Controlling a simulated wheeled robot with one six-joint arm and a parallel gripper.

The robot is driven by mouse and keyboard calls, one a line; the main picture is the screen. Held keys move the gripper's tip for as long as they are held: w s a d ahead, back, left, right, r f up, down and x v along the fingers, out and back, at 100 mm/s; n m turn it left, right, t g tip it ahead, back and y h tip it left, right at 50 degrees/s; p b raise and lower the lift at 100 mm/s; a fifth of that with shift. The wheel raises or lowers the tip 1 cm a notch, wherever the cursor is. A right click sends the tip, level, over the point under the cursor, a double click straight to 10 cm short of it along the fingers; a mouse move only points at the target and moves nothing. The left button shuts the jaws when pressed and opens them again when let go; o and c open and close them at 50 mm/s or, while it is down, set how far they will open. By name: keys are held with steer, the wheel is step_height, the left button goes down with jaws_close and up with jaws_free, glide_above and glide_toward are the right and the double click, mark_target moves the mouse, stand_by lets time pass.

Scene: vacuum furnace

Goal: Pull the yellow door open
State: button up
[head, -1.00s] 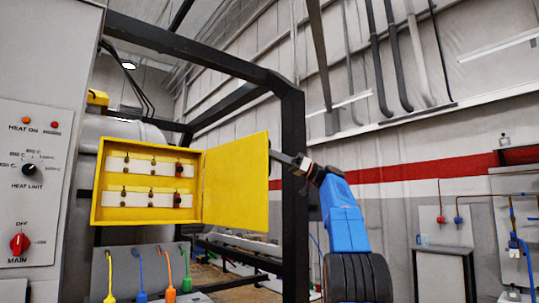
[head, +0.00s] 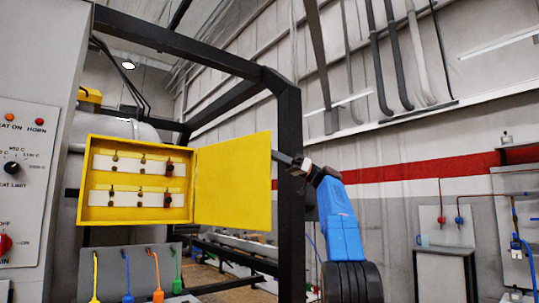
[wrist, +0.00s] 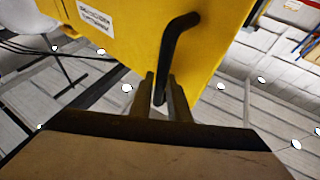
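The yellow door (head: 233,182) stands wide open, hinged on the right side of the yellow box (head: 84,178), with its inner face towards the head camera. Inside the box are two white rows with dark fittings. My gripper (head: 283,157) is at the door's free right edge, partly behind it. In the wrist view, the door's outer face (wrist: 130,35) carries a white label and a bent black handle (wrist: 178,42).
A black steel frame (head: 289,110) stands behind the door and close to my arm. A control panel (head: 22,190) is at the left. Coloured hanging tags (head: 127,297) are below the box. A grey cabinet (head: 445,275) stands at the right.

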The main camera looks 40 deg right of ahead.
steer(key=shift+o, duration=1.2)
steer(key=v, duration=1.7)
steer(key=shift+d+f, duration=0.15)
steer(key=shift+f, duration=0.05)
steer(key=shift+s, duration=0.1)
